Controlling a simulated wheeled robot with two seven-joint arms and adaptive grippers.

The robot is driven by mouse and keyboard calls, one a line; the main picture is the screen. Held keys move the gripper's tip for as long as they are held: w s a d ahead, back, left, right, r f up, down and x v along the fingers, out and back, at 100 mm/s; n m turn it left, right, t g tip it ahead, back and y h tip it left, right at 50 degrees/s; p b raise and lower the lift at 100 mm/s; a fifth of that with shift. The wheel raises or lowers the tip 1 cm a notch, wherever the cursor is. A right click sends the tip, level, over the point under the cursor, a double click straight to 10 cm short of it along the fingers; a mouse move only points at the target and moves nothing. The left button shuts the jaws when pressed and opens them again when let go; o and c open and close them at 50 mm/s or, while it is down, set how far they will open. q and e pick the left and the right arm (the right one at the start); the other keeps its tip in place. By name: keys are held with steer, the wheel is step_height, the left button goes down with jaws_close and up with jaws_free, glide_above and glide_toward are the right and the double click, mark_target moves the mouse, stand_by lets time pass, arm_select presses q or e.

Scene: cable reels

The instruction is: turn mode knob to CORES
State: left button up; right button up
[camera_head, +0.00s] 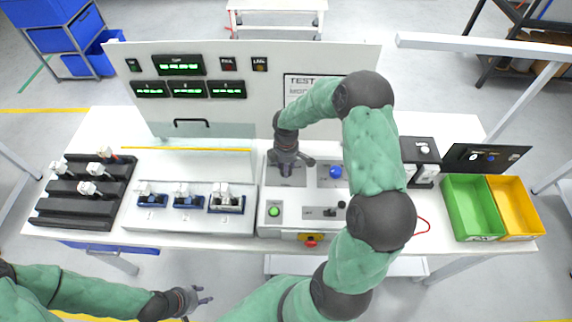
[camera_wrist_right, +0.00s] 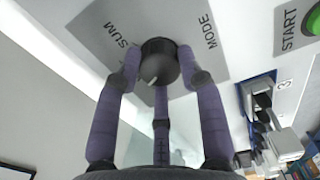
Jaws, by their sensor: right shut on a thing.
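The mode knob (camera_wrist_right: 158,62) is a dark round knob on a grey plate marked MODE and SUM in the right wrist view. My right gripper (camera_wrist_right: 162,75) has its purple fingers closed around the knob. In the head view the right gripper (camera_head: 286,172) reaches down onto the plate at the upper left of the control box, and its fingers hide the knob there. A CORES label is not readable, and I cannot tell the knob's setting. My left gripper (camera_head: 203,297) is open and empty, in front of the table and clear of it.
The control box (camera_head: 265,228) also carries a green START button (camera_head: 274,211), a blue knob (camera_head: 335,172) and a red button (camera_head: 310,241). Connector blocks (camera_head: 184,199) and a black rack (camera_head: 75,208) are at left. Green (camera_head: 470,205) and yellow (camera_head: 514,207) bins are at right.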

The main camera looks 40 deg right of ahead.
steer(key=n+p, duration=0.1)
steer(key=n, duration=0.3)
steer(key=shift+p, duration=0.35)
steer(key=shift+n+p, duration=0.6)
steer(key=shift+n, duration=0.9)
steer(key=o, duration=1.1)
steer(key=shift+o, duration=0.2)
steer(key=shift+r, duration=0.1)
step_height(320, 180, up, 12)
steer(key=shift+f, duration=0.2)
